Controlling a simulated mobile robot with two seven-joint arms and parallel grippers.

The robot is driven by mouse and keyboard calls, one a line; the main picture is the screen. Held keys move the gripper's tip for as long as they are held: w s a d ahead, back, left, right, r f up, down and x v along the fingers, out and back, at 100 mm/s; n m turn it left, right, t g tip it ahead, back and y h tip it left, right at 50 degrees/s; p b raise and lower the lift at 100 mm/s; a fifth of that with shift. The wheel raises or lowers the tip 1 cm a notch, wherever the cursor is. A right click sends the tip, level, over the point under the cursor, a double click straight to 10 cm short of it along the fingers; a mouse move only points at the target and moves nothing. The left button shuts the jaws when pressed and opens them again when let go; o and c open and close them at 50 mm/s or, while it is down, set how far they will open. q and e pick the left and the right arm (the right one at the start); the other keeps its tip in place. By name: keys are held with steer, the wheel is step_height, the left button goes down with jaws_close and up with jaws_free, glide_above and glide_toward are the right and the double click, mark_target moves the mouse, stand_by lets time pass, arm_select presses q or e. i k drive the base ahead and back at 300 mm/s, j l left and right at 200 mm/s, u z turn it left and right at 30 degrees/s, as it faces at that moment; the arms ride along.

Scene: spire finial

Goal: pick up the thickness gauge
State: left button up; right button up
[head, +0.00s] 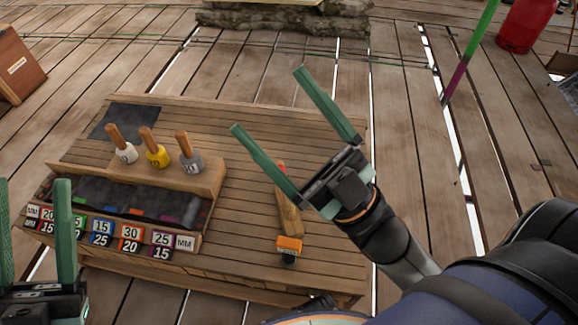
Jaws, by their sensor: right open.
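No object in view is clearly marked as the thickness gauge. A small orange labelled piece with a dark round end (289,244) lies on the slatted bench at the front right. A narrow wooden tool (289,212) lies just behind it, partly hidden by my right gripper; I cannot tell if the two are joined. My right gripper (268,100) is open and empty above the bench's right part, its fingers pointing to the back left. My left gripper (33,183) is at the left edge, fingers up and apart, with nothing seen between them.
The slatted bench (245,215) has a wooden rack with three wood-handled tools, white (123,154), yellow (155,155) and grey (190,160). In front is a tray with coloured number tags (130,232). A green-purple pole (470,52) and red cylinder (527,25) stand at back right.

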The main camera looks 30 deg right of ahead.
mark_target(289, 248)
steer(key=k+z, duration=0.15)
steer(key=z, duration=0.55)
